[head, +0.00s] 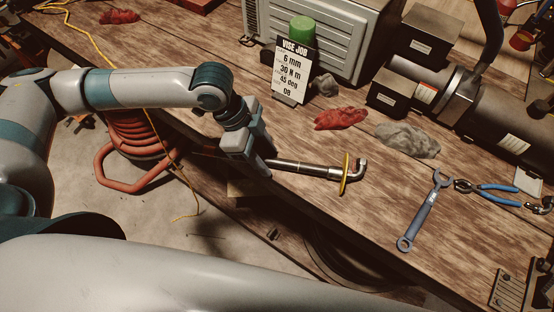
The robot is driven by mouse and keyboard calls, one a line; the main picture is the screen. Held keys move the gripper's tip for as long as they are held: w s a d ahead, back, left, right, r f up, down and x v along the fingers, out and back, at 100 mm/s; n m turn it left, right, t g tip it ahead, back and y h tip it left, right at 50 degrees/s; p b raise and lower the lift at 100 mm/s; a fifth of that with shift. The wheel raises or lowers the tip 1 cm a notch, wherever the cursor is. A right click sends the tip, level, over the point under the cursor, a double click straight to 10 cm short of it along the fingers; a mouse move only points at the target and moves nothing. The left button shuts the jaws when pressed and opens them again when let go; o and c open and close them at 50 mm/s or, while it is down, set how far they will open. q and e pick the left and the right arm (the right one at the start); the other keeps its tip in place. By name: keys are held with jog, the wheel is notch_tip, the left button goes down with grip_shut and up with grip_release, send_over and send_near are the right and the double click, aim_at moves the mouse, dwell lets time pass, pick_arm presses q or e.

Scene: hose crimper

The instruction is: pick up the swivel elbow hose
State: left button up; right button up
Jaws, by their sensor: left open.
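The swivel elbow hose (310,170) appears to be the metal tube lying near the front edge of the workbench. It has a bent elbow end at the right and a thin yellow disc just before the elbow. My left gripper (267,164) is at the tube's left end, with its fingers pointing right and down. Its jaws are open. The gripper partly hides that end of the tube, and I cannot tell whether a finger touches it. My right gripper is out of view.
A job card (291,72) stands behind the tube. A red rag (341,118) and a grey rag (408,139) lie nearby. A blue wrench (425,211) and blue-handled pliers (497,190) lie to the right. A vise-like machine (480,105) stands at the back right.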

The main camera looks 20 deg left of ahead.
aim_at(274, 159)
pick_arm(q)
grip_shut()
jog(key=shift+r, duration=0.2)
jog(key=shift+w+r+b, duration=0.1)
jog(key=shift+r+b, duration=0.3)
jog(key=shift+r, duration=0.15)
notch_tip(274, 159, up, 2)
jog(key=shift+r+b, duration=0.15)
jog(key=shift+b, duration=0.35)
jog(key=s+d+r+p, duration=0.6)
jog(key=s+d+r, duration=0.1)
jog(key=s+d, duration=0.1)
jog(key=shift+s+r, duration=0.15)
jog(key=shift+s, duration=0.2)
